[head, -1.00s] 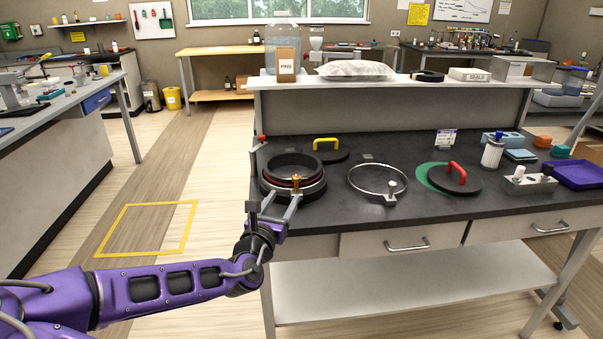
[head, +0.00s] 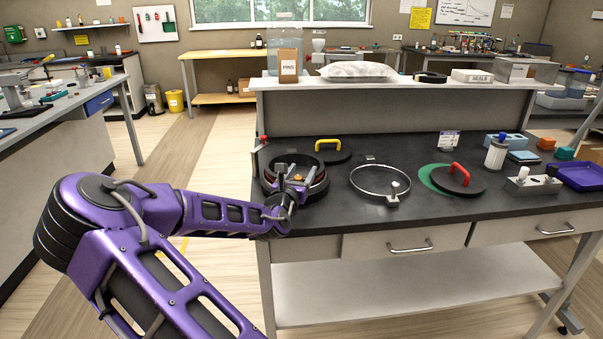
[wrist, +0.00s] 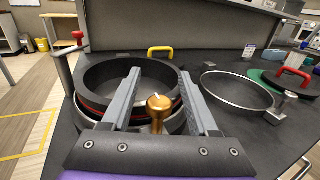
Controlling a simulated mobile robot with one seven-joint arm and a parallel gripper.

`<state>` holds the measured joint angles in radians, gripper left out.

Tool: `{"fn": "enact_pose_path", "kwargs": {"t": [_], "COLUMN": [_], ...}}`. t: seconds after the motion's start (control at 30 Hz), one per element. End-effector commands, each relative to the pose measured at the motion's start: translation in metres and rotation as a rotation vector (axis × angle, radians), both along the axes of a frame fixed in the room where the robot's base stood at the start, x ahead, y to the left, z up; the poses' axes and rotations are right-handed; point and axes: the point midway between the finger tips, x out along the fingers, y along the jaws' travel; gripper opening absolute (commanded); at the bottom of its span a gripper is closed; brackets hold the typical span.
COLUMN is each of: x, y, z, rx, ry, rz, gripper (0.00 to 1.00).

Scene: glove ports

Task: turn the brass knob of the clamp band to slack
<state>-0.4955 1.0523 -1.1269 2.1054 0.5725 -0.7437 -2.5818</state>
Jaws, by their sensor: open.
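The brass knob (wrist: 158,106) stands upright in the wrist view, between the two open fingers of my gripper (wrist: 159,92), nearer the right finger. No clear contact with either finger shows. The knob has a pale mark on its top. The clamp band (wrist: 90,126) with a red line runs around the black port ring (wrist: 92,80), behind and below the fingers. In the head view my gripper (head: 293,178) is over the front of the port ring (head: 316,162), and a small part of the brass knob (head: 297,178) shows between the fingers.
A loose metal ring (head: 380,181) with a clamp block lies to the right. A lid with a red handle (head: 459,172) is on a green patch beyond it, and a yellow-handled lid (head: 328,146) lies behind. A red-tipped post (wrist: 78,36) stands left of the port.

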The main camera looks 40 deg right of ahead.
Motion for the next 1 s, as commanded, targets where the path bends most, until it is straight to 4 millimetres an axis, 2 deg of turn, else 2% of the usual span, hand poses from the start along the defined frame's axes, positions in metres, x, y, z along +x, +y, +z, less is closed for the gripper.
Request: {"fn": "enact_pose_path", "kwargs": {"t": [0.2, 0.27, 0.5, 0.57, 1.0], "x": [0.0003, 0.0002, 0.0002, 0.0001, 0.0004], "y": [0.0000, 0.0000, 0.0001, 0.0002, 0.0006], "z": [-0.0001, -0.0001, -0.0002, -0.0002, -0.0004], "rx": [0.000, 0.000, 0.000, 0.000, 0.000], "ry": [0.000, 0.000, 0.000, 0.000, 0.001], "rz": [0.000, 0.000, 0.000, 0.000, 0.039], "gripper": [0.60, 0.51, 0.08, 0.00, 0.00]}}
